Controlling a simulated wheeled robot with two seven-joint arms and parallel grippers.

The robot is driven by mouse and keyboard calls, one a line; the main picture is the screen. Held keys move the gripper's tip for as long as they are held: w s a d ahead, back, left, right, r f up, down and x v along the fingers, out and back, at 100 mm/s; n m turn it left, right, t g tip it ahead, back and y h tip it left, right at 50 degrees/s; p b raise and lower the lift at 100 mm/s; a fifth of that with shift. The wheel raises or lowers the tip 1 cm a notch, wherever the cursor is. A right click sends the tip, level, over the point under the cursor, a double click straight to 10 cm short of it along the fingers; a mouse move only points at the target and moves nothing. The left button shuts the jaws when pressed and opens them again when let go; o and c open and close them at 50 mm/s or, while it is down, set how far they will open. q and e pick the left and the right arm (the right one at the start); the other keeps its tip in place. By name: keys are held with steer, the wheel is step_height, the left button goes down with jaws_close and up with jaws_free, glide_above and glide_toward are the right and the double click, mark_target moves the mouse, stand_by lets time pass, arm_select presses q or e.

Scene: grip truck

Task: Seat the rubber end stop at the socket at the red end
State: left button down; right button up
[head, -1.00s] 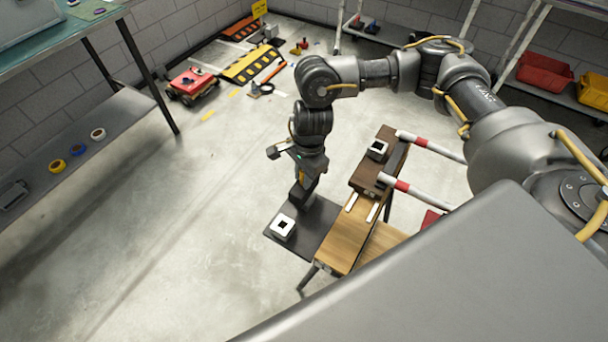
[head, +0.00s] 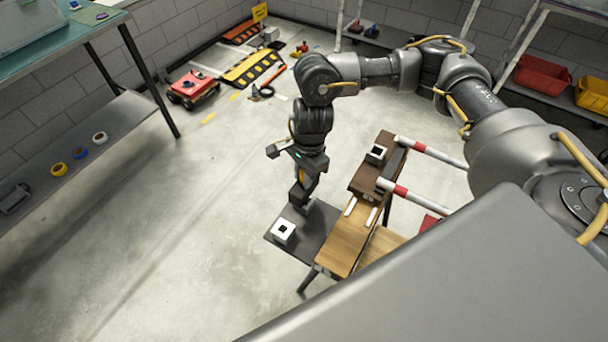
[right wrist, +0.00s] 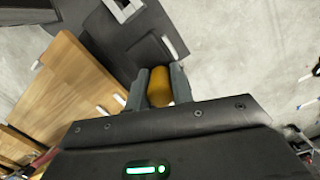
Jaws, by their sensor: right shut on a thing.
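My right gripper (head: 302,182) points down over the dark plate (head: 272,240) beside the wooden bench. In the right wrist view its two fingers (right wrist: 159,88) are shut on an orange-yellow rounded piece (right wrist: 158,86). A dark block (head: 298,195) shows just below the fingers in the head view; together they look like the rubber end stop. I cannot tell whether it touches the plate. A white square with a dark centre (head: 283,232) lies on the plate; a similar one (head: 376,154) sits on the bench's dark brown end. Which is the red-end socket is unclear. My left gripper is out of view.
The wooden bench (head: 345,246) stands right of the gripper. Two white poles with red bands (head: 405,189) reach from it to the right. A red wheeled cart (head: 194,88) and yellow-black ramp (head: 253,70) stand farther back. The floor on the left is clear.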

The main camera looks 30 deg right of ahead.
steer(key=shift+r+p, duration=0.55)
steer(key=shift+r, duration=0.45)
steer(key=shift+r+p, duration=0.35)
steer(key=shift+r, duration=0.3)
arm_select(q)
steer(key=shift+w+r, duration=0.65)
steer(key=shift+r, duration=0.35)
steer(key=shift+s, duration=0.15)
